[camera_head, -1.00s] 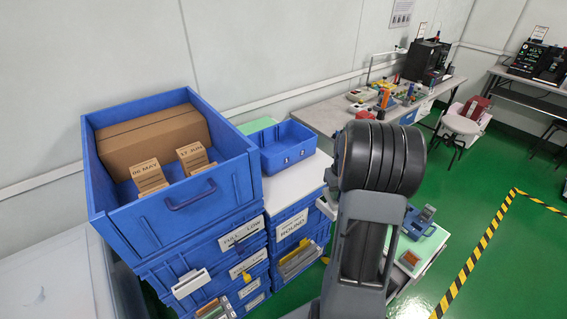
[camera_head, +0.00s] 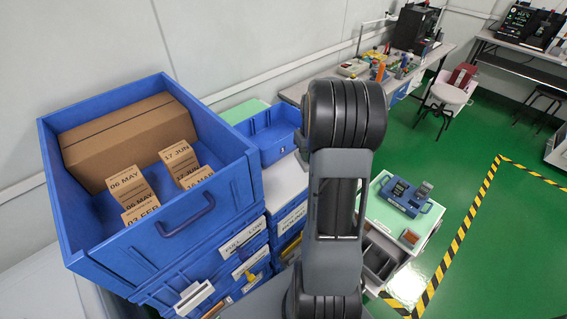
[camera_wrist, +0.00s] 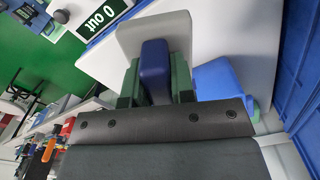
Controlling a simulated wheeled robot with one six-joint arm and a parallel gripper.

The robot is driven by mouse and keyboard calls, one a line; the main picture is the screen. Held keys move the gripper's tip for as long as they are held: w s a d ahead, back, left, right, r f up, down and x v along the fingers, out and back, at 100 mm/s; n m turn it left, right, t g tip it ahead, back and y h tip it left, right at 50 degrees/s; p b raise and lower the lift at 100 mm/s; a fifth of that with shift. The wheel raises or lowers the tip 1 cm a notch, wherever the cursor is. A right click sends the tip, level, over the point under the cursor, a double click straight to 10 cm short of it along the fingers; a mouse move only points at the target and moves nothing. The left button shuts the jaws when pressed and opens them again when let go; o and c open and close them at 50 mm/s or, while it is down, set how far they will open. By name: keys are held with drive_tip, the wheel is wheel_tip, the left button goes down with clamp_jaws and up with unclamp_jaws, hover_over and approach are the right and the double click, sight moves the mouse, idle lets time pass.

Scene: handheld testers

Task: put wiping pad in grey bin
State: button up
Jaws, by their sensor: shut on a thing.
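In the wrist view my gripper (camera_wrist: 155,88) is shut on a dark blue grip (camera_wrist: 154,66). A pale grey flat piece (camera_wrist: 131,38) shows behind the blue grip. The two look like one held object, perhaps the wiping pad, but I cannot confirm it. In the head view my arm hides the gripper and the held object. Grey open compartments (camera_head: 376,262) show beside my arm, below the green-topped bench; I cannot tell whether one is the grey bin.
A large blue crate (camera_head: 215,200) with cardboard boxes tops stacked blue drawers at left. A smaller blue tray (camera_head: 278,150) stands behind. The green-topped bench (camera_head: 428,222) holds a blue tester (camera_head: 408,196). Green floor is free at right, past yellow-black tape (camera_head: 472,215).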

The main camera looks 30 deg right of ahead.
drive_tip(key=w+a+f, duration=0.1)
drive_tip(key=w+f, duration=0.1)
drive_tip(key=w+a+f, duration=0.3)
drive_tip(key=w+f, duration=0.1)
drive_tip(key=f, duration=0.1)
drive_tip(key=shift+w+a+p, duration=0.1)
drive_tip(key=shift+a+p, duration=0.05)
drive_tip(key=shift+p, duration=0.25)
drive_tip(key=shift+w+f, duration=0.15)
drive_tip(key=shift+f, duration=1.5)
drive_tip(key=shift+f, duration=0.1)
drive_tip(key=shift+f, duration=0.1)
drive_tip(key=o, duration=0.9)
